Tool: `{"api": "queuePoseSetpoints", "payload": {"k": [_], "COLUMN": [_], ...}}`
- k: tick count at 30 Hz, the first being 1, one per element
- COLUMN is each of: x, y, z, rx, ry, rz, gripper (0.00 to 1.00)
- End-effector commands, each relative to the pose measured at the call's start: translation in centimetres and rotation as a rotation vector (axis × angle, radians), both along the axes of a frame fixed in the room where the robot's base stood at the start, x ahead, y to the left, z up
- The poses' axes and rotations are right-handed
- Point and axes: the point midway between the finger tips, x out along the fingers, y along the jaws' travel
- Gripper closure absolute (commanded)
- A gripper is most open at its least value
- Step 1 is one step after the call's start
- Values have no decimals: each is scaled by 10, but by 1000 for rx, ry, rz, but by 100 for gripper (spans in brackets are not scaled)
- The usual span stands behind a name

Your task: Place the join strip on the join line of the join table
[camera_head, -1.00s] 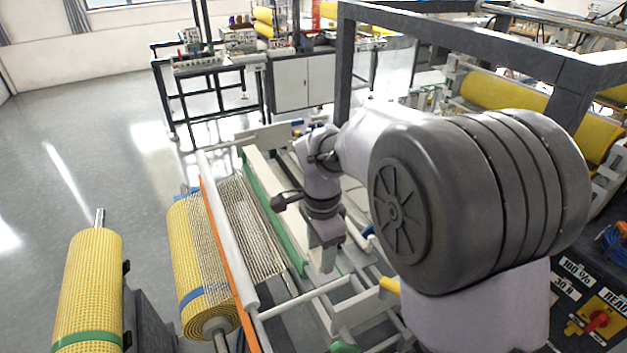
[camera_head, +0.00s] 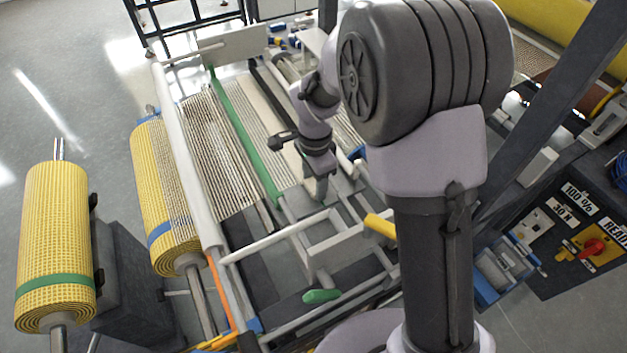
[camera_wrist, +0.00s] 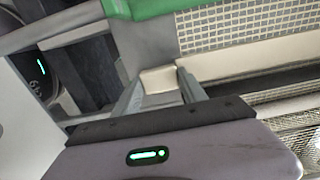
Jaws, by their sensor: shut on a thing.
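The join strip (camera_head: 270,116) is a long cream strip lying lengthwise across the machine, to the right of a green bar (camera_head: 238,135). My gripper (camera_head: 321,190) is at the strip's near end. In the wrist view my gripper (camera_wrist: 160,86) has its two fingers on either side of the cream strip end (camera_wrist: 158,78), shut on it. The strip continues to the right there, beside pale mesh (camera_wrist: 245,27). The join table's mesh-covered bed (camera_head: 215,150) lies left of the green bar. I cannot tell whether the strip touches the table, and no separate join line is clear.
Yellow mesh rolls (camera_head: 160,195) stand at the left, one beside a white roller (camera_head: 183,150). A pale frame (camera_head: 335,240) with a yellow handle (camera_head: 380,225) is close by my gripper. A control panel (camera_head: 580,230) is at the right. Open floor lies at the far left.

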Motion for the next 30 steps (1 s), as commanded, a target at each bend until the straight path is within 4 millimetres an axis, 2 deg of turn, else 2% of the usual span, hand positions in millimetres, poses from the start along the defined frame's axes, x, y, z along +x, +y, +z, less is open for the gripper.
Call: {"api": "queuePoseSetpoints", "payload": {"k": [7, 8, 10, 11, 18, 21, 23, 30], "x": [0, 0, 0, 0, 0, 0, 0, 1], "y": [0, 0, 0, 0, 0, 0, 0, 0], "z": [-3, -2, -1, -1, -1, 6, 18, 88], "rx": [0, 0, 0, 0, 0, 0, 1, 0], "ry": [0, 1, 0, 1, 0, -1, -2, -3], "rz": [0, 0, 0, 0, 0, 0, 0, 0], "gripper": [93, 45, 31, 29, 29, 29, 29, 29]}}
